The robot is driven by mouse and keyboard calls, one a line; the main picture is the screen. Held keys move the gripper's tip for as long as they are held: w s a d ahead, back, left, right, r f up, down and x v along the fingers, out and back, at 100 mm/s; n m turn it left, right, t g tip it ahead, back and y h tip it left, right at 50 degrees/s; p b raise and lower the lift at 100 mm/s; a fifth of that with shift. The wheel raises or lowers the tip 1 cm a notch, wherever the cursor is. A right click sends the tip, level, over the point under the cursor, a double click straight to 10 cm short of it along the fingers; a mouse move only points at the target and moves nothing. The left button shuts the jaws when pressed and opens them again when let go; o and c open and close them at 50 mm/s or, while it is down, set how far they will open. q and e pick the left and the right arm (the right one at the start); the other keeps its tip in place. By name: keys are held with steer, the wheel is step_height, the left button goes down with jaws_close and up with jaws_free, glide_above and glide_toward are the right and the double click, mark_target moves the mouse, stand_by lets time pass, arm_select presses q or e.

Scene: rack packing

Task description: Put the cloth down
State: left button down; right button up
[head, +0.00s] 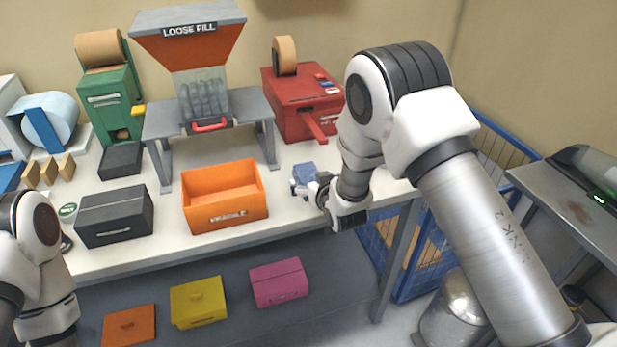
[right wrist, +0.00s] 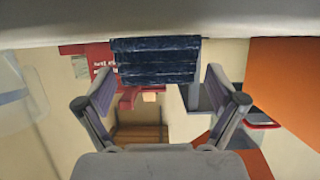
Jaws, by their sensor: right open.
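The cloth (head: 303,173) is a small blue folded piece at the right part of the white table, just beyond my right gripper. In the right wrist view the cloth (right wrist: 155,60) is dark blue and lies against the pale table surface, which shows along the top. My right gripper (head: 308,189) is open, low over the table near its front edge. In the wrist view its two fingers (right wrist: 160,88) are spread apart to either side below the cloth, with a clear gap between them. My left arm shows at the lower left, but its gripper does not show.
An orange open box (head: 225,222) stands left of the cloth, beside a dark closed box (head: 114,215). A red machine (head: 303,105) and the loose fill hopper (head: 190,40) stand behind. A blue wire cage (head: 418,280) is right of the table. Bare table lies around the cloth.

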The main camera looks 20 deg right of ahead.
mark_target(309, 175)
steer(key=x, duration=0.3)
steer(key=shift+w+d+f, duration=0.1)
steer(key=shift+w+f, duration=0.15)
steer(key=shift+s+r, duration=0.15)
steer(key=shift+c, duration=0.6)
steer(key=shift+s, duration=0.1)
steer(key=c, duration=1.1)
steer(key=shift+c, duration=0.6)
